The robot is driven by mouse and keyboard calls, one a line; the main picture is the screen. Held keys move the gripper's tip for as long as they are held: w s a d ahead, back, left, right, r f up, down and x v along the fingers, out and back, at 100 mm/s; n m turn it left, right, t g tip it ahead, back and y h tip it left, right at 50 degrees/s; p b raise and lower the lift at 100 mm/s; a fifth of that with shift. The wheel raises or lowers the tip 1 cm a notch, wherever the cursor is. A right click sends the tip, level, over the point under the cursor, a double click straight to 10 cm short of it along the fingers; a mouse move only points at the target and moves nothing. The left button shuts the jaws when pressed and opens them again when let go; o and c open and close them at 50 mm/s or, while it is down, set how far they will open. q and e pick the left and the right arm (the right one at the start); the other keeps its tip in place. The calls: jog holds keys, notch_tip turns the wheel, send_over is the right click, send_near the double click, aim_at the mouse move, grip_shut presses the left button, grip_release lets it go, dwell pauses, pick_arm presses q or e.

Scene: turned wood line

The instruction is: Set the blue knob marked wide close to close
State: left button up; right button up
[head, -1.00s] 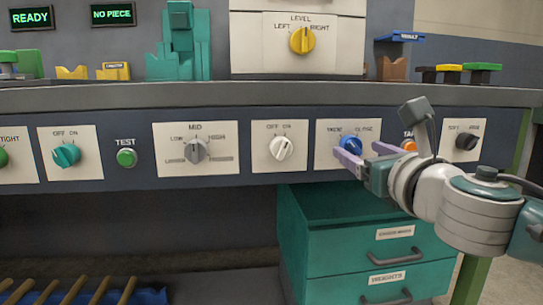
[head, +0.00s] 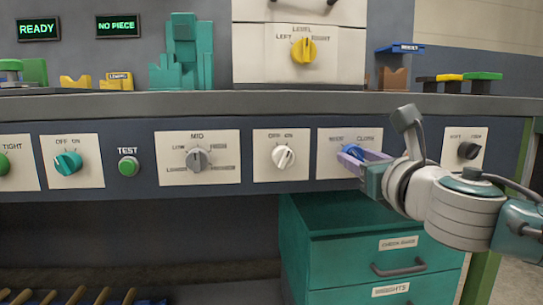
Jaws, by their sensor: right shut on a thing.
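The blue knob (head: 351,151) sits on a white plate (head: 328,172) on the dark front panel, right of centre in the head view. Small "wide" and "close" labels stand above it, left and right. My right gripper (head: 350,156) is at the knob with its pale purple fingers shut on it. The fingers and wrist hide part of the knob, so its pointer direction is hard to read. My left gripper is not in view.
Other controls line the panel: a white off/on knob (head: 283,157) to the left, a grey knob (head: 196,159), a green test button (head: 128,166), and a black knob (head: 468,150) to the right. A green drawer cabinet (head: 330,225) stands below.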

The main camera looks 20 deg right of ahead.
grip_shut()
jog(key=shift+m, duration=0.3)
jog(key=m+p, duration=0.1)
jog(key=m, duration=0.2)
jog(key=shift+m, duration=0.3)
jog(key=m, duration=0.3)
jog(key=shift+m, duration=0.3)
jog(key=m, duration=0.6)
jog(key=shift+p, duration=0.35)
jog(key=m, duration=0.3)
jog(key=shift+m, duration=0.5)
